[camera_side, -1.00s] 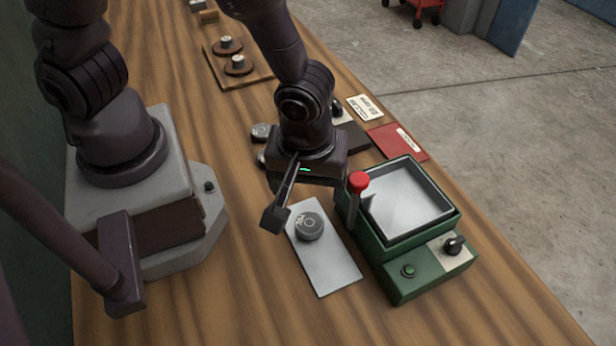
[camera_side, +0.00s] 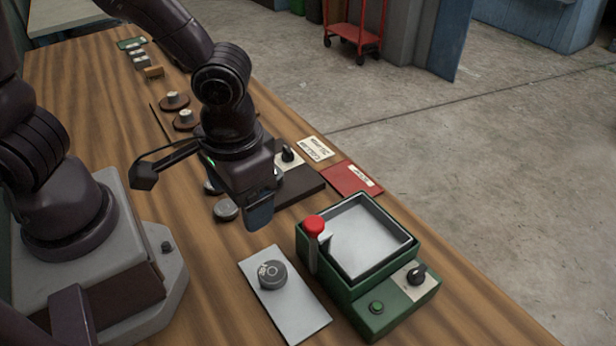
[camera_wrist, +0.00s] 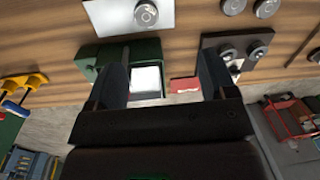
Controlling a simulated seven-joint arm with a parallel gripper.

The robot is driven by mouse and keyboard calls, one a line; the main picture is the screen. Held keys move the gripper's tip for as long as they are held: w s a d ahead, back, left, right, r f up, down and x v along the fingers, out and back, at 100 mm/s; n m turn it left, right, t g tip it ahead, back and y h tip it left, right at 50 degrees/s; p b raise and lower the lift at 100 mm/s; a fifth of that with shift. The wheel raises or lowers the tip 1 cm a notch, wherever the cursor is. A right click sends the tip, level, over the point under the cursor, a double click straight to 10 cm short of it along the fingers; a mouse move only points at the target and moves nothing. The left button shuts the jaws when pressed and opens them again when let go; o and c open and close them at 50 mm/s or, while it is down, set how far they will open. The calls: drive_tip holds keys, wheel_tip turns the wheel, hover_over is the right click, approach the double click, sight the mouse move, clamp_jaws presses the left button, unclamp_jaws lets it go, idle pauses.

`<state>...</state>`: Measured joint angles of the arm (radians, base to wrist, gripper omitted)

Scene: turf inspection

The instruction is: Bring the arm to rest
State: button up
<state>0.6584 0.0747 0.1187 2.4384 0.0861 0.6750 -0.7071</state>
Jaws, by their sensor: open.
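My gripper (camera_side: 260,212) points down above the bench in the side view, behind the silver plate and left of the dark device. In the wrist view its two fingers (camera_wrist: 160,80) stand wide apart with nothing held between them. A round grey weight (camera_side: 272,274) rests on the silver plate (camera_side: 305,318), and it also shows in the wrist view (camera_wrist: 146,13). The green box (camera_side: 345,296) with a metal-lined tray (camera_side: 370,240) and a red-knobbed lever (camera_side: 314,226) stands right of the plate. The gripper is apart from both.
A loose grey disc (camera_side: 227,209) lies close under my gripper; others are partly hidden behind it. A dark device (camera_side: 305,190), white card (camera_side: 315,148) and red card (camera_side: 352,179) lie behind the green box. Brown discs (camera_side: 174,101) stand farther back.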

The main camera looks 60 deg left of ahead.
drive_tip(key=a+r+t, duration=0.2)
drive_tip(key=a+r, duration=0.3)
drive_tip(key=r, duration=0.3)
drive_tip(key=s+a+r+m+t+h, duration=0.1)
drive_tip(key=a+r+t, duration=0.2)
drive_tip(key=a+r, duration=0.2)
wheel_tip(320, 180, up, 3)
drive_tip(key=shift+s+a+f+m, duration=0.15)
drive_tip(key=shift+s+a+m, duration=0.15)
drive_tip(key=shift+a, duration=0.1)
